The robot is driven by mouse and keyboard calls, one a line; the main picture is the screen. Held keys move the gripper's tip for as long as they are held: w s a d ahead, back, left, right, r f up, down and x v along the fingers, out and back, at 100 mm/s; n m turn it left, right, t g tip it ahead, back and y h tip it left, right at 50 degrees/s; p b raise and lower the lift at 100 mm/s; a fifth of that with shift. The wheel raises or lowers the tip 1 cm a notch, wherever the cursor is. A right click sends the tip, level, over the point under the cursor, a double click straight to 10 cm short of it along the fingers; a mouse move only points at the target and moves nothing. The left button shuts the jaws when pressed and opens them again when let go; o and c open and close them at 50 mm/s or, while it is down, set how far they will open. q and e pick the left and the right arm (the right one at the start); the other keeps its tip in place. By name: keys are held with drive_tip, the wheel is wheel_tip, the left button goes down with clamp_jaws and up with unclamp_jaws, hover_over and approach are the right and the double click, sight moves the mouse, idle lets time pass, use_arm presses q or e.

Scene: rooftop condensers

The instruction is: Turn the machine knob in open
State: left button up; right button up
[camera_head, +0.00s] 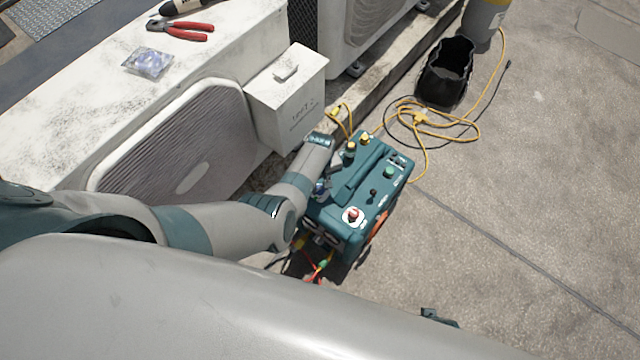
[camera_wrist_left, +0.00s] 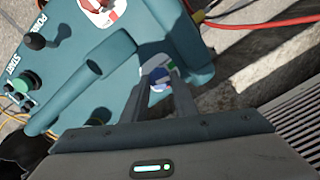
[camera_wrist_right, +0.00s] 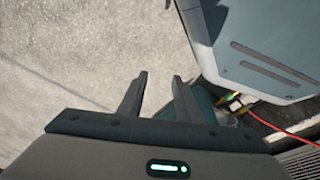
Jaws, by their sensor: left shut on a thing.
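The teal machine (camera_head: 345,205) stands on the ground next to the condenser. Its top carries a handle bar, a red-and-white switch (camera_head: 352,215), a green button (camera_head: 389,172) and a black lever (camera_head: 373,192). My left gripper (camera_wrist_left: 158,88) is at the machine's side nearest the condenser, its fingers shut around a small round knob (camera_wrist_left: 158,77) with blue, white and red on its face. The fingers partly hide the knob, so its exact setting cannot be told. My right gripper (camera_wrist_right: 159,85) is open and empty above bare ground in the right wrist view.
A white box (camera_head: 287,98) and a condenser (camera_head: 170,150) stand close left of the machine. Red pliers (camera_head: 181,30) lie on the condenser top. The ground at right is clear.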

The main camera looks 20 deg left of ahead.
use_arm(q)
drive_tip(key=shift+n, duration=1)
use_arm(e)
drive_tip(key=shift+s+f, duration=0.1)
drive_tip(key=shift+f, duration=0.3)
drive_tip(key=shift+d, duration=0.1)
use_arm(q)
drive_tip(key=o, duration=1)
drive_tip(key=shift+o, duration=0.2)
drive_tip(key=shift+r+p, duration=0.2)
drive_tip(key=shift+p, duration=0.15)
use_arm(e)
drive_tip(key=shift+r, duration=0.15)
